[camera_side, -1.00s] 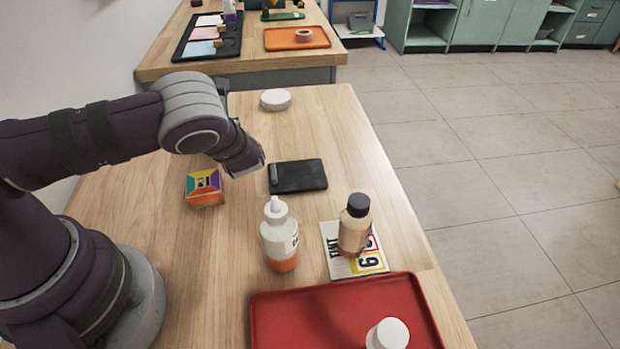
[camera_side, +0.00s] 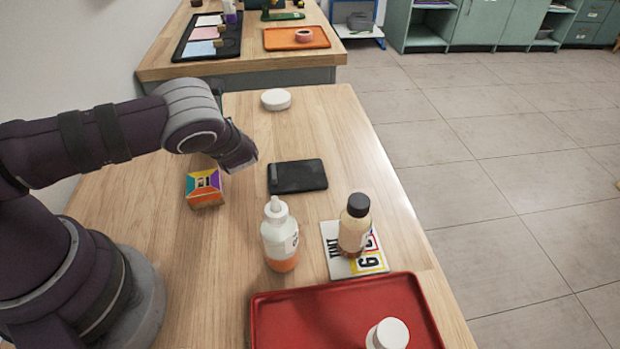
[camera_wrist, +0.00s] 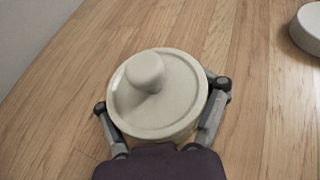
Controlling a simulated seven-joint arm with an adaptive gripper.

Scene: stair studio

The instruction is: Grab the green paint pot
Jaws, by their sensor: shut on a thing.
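In the wrist view, a round cream pot or lid with a knob on top (camera_wrist: 180,105) stands between the fingers of my gripper (camera_wrist: 162,97). The two fingers press on its left and right sides, and my gripper is shut on it. I see no green on it from above; its lower sides are hidden. In the side view, my arm hides the fingers and this pot. I cannot tell whether it touches the table.
A white round disc (camera_side: 276,99) lies at the back. A colourful box (camera_side: 204,188), a black flat case (camera_side: 297,176), a white dropper bottle (camera_side: 280,240), a dark-capped bottle (camera_side: 355,228) on a printed card (camera_side: 372,262) and a red tray (camera_side: 275,325) are on the table (camera_side: 170,250).

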